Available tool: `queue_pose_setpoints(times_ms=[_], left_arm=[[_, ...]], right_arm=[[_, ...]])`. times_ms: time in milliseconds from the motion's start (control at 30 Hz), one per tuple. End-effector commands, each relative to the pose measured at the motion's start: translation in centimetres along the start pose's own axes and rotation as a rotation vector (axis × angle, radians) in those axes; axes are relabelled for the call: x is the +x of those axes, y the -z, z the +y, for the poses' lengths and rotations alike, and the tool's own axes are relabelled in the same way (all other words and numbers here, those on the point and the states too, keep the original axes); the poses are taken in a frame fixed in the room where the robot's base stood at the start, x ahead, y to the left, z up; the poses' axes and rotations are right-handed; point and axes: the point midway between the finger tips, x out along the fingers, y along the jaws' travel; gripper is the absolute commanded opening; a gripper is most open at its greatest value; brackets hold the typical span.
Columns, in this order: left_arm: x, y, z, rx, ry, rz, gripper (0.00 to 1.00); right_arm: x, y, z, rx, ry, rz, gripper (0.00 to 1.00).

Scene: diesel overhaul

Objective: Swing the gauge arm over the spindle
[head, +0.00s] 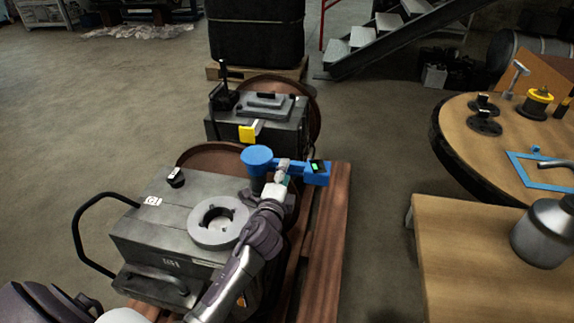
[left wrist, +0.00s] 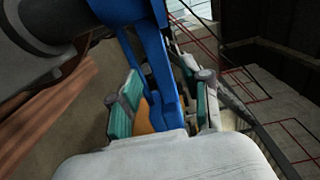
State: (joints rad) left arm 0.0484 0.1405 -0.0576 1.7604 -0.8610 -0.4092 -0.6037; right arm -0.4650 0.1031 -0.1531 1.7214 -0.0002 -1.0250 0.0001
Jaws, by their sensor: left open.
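The blue gauge arm (head: 288,167) has a round blue cap (head: 257,156) at its left end, above a dark post. Its right end is a blue box (head: 317,174) with a small green-lit display. A grey ring with a dark central opening (head: 218,235), perhaps the spindle, sits on the grey machine housing, in front and left of the cap. My left gripper (head: 281,177) is at the bar between cap and box. In the left wrist view, its green-padded fingers (left wrist: 166,103) stand open on either side of the blue bar (left wrist: 157,62). My right gripper is not seen.
The grey housing (head: 150,235) has a black curved handle (head: 76,225) at left. A second grey machine (head: 283,130) with a yellow tag stands behind. A wooden table (head: 470,255) with a metal canister (head: 545,232) is at right. Open floor lies between.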

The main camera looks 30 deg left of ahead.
Motion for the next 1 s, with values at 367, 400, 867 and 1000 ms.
queue_pose_setpoints(times_ms=[367,400,867,1000], left_arm=[[3.9,0.0,0.0,0.0,0.0,0.001,0.48],[3.9,0.0,0.0,-0.001,0.0,0.001,0.48],[3.9,0.0,0.0,-0.001,-0.001,0.001,0.08],[3.9,0.0,0.1,-0.001,-0.001,0.0,0.0]], right_arm=[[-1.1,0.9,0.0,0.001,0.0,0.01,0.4],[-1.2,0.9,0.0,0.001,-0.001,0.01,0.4],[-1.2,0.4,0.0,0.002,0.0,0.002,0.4],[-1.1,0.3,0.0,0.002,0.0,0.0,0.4]])
